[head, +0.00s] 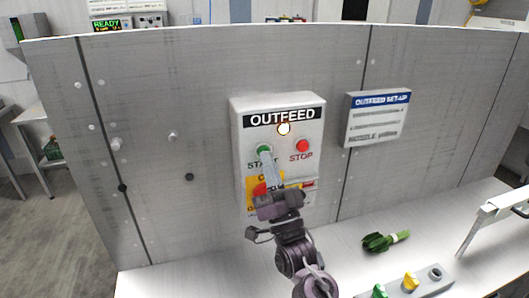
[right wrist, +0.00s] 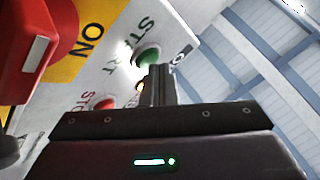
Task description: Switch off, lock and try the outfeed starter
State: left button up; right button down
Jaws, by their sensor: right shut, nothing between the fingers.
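The outfeed starter (head: 236,130) is a pale box on the grey panel. It has a lit lamp (head: 284,128), a green START button (head: 264,150) and a red STOP button (head: 302,146). Below is a red switch handle (head: 260,188) on a yellow plate, partly hidden by my right gripper (head: 265,157). That gripper is shut and empty, its fingertips at the START button. In the right wrist view the fingertips (right wrist: 158,70) overlap the button's edge (right wrist: 148,56); I cannot tell if they press it. A red part with a white mark (right wrist: 34,54) is near "ON". My left gripper is out of view.
A set-up sign (head: 376,120) hangs right of the starter. Small pegs (head: 172,136) stick out of the panel at left.

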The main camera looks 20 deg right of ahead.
jog(key=shift+s, duration=0.6)
jog(key=shift+s+d+p, duration=0.1)
jog(key=shift+s+p, duration=0.35)
jog(key=shift+s, duration=2.05)
